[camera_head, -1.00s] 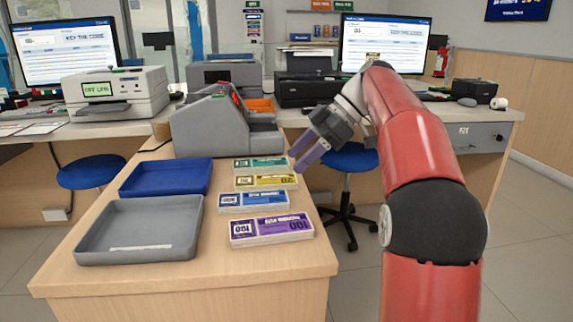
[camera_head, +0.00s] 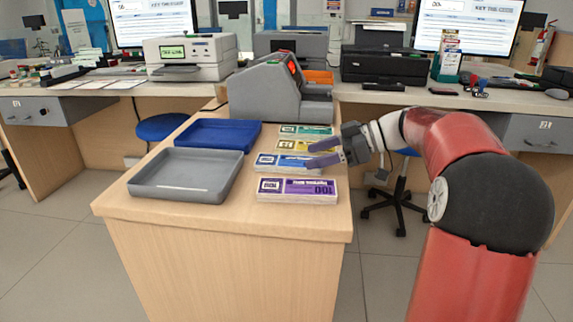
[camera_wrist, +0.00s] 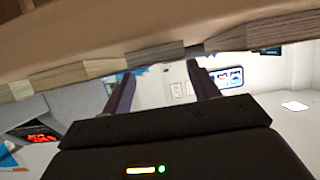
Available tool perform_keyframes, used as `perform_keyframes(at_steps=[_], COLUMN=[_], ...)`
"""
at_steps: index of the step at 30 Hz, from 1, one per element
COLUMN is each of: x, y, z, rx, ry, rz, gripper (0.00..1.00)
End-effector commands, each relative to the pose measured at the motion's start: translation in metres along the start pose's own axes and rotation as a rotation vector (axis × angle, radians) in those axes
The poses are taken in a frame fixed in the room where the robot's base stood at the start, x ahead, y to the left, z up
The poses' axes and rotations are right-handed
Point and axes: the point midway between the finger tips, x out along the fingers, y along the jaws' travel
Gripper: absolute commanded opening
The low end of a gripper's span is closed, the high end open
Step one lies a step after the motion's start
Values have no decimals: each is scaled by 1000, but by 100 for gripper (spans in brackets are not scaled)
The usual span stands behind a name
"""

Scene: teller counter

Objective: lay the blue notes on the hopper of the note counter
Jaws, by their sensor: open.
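The blue notes (camera_head: 283,162) lie flat on the wooden counter, between the yellow notes and the purple notes. The grey note counter (camera_head: 270,97) with a red display stands behind the note bundles. Its hopper is not clearly visible from here. My gripper (camera_head: 309,155) is open and empty, with its purple-grey fingers reaching in from the right over the right end of the blue notes. I cannot tell its height above them. Both fingers (camera_wrist: 161,72) show apart in the wrist view, where the red display (camera_wrist: 40,137) appears at lower left.
Green notes (camera_head: 306,130), yellow notes (camera_head: 300,145) and purple notes (camera_head: 297,190) lie in the same column. A blue tray (camera_head: 222,134) and a grey tray (camera_head: 160,182) sit to the left. The wooden counter (camera_head: 220,218) is bare along its front edge.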

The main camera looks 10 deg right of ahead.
Motion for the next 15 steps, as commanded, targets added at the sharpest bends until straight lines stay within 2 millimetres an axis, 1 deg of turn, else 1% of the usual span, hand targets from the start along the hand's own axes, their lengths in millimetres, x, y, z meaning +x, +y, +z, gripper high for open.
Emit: perform_keyframes(at_steps=[3,7,10,15], x=[19,37,45,46], y=[-2,-2,-2,-2], z=[-3,-2,-2,-2], rx=[0,0,-1,-1], ry=[1,-1,-1,-1], rz=[-5,-3,-2,-1], gripper=[60,60,60,60])
